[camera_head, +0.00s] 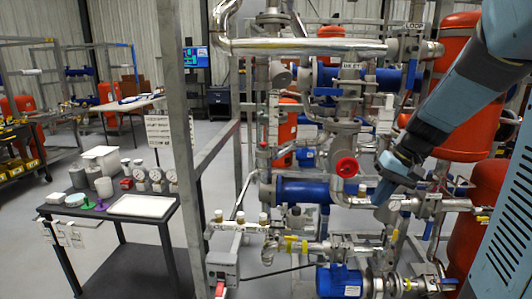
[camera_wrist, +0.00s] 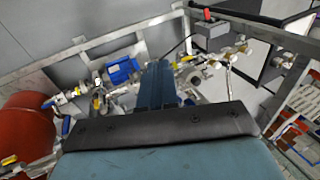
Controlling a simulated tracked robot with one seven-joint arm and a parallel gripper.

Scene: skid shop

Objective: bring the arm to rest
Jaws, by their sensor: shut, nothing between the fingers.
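My arm reaches in from the upper right in the head view, bent at a joint and pointing down to the left. My gripper (camera_head: 381,193) is in front of the skid's pipework, near the valves at its middle right. In the wrist view my gripper (camera_wrist: 157,72) shows as blue fingers side by side, shut with nothing between them. I cannot tell from these frames how far the fingertips are from the pipes behind them.
The skid's grey frame post (camera_head: 183,130) stands left of the pipework. A red wheel (camera_head: 346,167) and a blue motor (camera_head: 338,281) are near the arm. Red tanks (camera_head: 468,130) stand at right. A dark cart (camera_head: 100,215) with gauges and a white tray is at left, with floor around it.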

